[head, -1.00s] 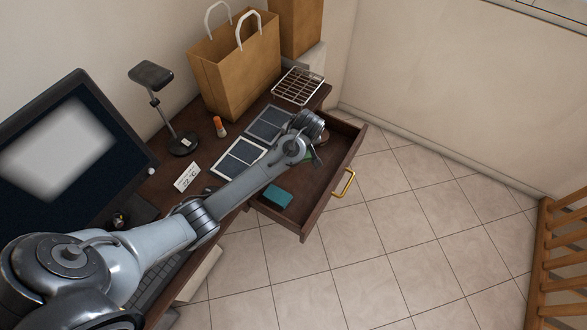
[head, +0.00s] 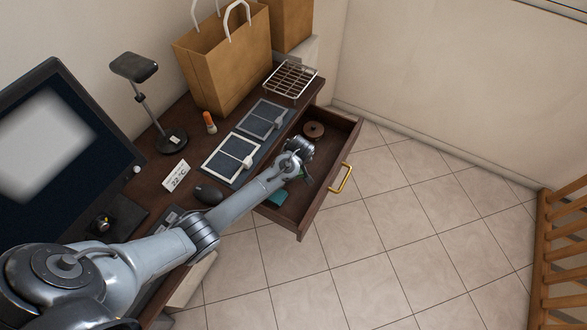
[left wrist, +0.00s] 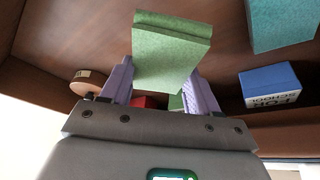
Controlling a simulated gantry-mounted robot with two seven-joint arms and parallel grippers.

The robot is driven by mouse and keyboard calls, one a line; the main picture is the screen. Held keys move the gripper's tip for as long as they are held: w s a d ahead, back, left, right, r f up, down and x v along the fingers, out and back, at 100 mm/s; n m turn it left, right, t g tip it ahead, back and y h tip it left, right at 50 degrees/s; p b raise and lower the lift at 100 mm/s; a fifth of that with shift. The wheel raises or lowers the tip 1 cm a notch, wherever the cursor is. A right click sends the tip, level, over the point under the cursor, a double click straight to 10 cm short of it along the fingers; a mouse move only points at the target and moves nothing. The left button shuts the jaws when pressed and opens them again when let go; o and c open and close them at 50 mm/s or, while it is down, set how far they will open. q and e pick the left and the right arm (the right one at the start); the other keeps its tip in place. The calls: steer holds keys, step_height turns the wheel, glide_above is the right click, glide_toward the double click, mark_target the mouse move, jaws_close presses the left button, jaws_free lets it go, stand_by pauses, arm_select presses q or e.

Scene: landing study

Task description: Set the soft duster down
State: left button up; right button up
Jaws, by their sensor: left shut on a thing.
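My left gripper (head: 301,172) is over the open drawer (head: 327,193) of the dark desk. In the left wrist view its two purple fingers (left wrist: 157,88) are shut on a green, soft-looking block, the soft duster (left wrist: 170,60). The duster is tilted in that view, and whether it touches the drawer floor cannot be told. In the head view the duster is mostly hidden behind the gripper. My right gripper is not in view.
The drawer holds a brown round thing (head: 313,131), a teal block (head: 277,196) and, in the wrist view, a blue box (left wrist: 270,86) and a small red thing (left wrist: 143,101). Framed panels (head: 229,158), a lamp (head: 171,139) and a paper bag (head: 223,65) stand on the desk.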

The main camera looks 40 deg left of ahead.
arm_select(q)
steer(key=shift+f+b, duration=0.6)
steer(key=shift+f, duration=1.35)
steer(key=o, duration=1.1)
steer(key=shift+f, duration=0.15)
steer(key=shift+o, duration=0.2)
steer(key=shift+r, duration=0.45)
steer(key=p+v, duration=0.4)
steer(key=v, duration=0.6)
steer(key=shift+r, duration=0.2)
steer(key=shift+s+d+r, duration=0.15)
steer(key=shift+d+r, duration=0.1)
steer(key=shift+r, duration=0.2)
